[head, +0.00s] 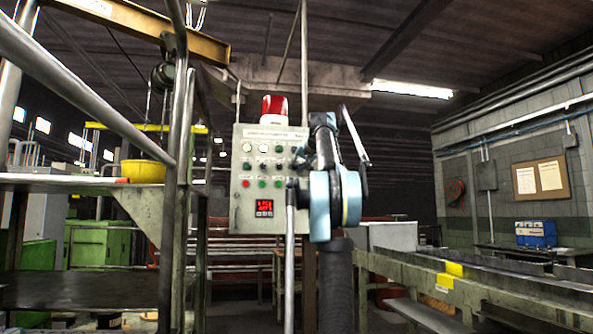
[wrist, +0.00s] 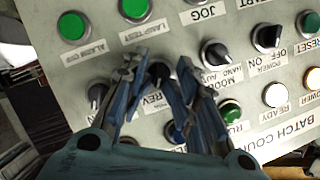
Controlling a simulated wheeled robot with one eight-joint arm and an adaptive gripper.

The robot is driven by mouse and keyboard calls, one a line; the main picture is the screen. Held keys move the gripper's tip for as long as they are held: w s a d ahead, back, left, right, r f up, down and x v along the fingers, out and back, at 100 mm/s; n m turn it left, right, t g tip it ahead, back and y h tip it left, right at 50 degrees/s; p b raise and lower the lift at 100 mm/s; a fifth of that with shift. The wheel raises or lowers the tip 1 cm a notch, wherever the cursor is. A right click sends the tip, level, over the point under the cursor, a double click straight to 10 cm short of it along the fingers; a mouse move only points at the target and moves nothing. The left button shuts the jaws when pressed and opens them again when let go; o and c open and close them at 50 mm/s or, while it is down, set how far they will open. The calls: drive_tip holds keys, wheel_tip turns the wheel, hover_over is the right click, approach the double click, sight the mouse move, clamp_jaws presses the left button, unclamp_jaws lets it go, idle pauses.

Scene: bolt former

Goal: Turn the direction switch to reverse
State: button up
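The grey control panel (head: 243,205) stands ahead in the head view, with rows of knobs and buttons. In the wrist view, a black switch knob (wrist: 159,72) with a label reading REV (wrist: 154,101) sits between my fingers and is partly hidden by them. My gripper (wrist: 158,68) is open, with one finger on each side of this knob and a gap between the fingers. Whether either finger touches the knob I cannot tell. The knob's pointing direction is unclear. In the head view, my arm hides the gripper and the panel's right side.
Other controls sit close by in the wrist view: a mode knob (wrist: 214,53), a power knob (wrist: 266,37), a green button (wrist: 134,8) and another knob (wrist: 96,95) left of my fingers. A railing post (head: 176,150) stands left of the panel; a conveyor (head: 450,275) runs on the right.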

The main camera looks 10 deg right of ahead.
drive_tip(key=shift+s, duration=0.1)
drive_tip(key=v, duration=1.1)
drive_tip(key=shift+s, duration=0.3)
drive_tip(key=s+a+f+n+g, duration=0.15)
drive_tip(key=s+a+f, duration=0.3)
drive_tip(key=f, duration=0.75)
drive_tip(key=s+a+f+n+g, duration=0.1)
drive_tip(key=s+a+f+g, duration=0.2)
drive_tip(key=s+f, duration=0.55)
drive_tip(key=s+a+f+n+g, duration=0.1)
drive_tip(key=s+a+f+g, duration=0.2)
drive_tip(key=f, duration=1.1)
drive_tip(key=s+f+g+h, duration=0.1)
drive_tip(key=s+f, duration=0.8)
drive_tip(key=f, duration=0.5)
drive_tip(key=s+f+g+h, duration=0.1)
drive_tip(key=s+f, duration=0.8)
drive_tip(key=f, duration=0.5)
drive_tip(key=s+f+g+h, duration=0.1)
drive_tip(key=s+f+g, duration=0.1)
drive_tip(key=s+f, duration=0.7)
wheel_tip(320, 180, down, 6)
drive_tip(key=shift+s+d+r+n, duration=0.15)
drive_tip(key=shift+s+d+n, duration=0.1)
drive_tip(key=shift+s+n, duration=0.2)
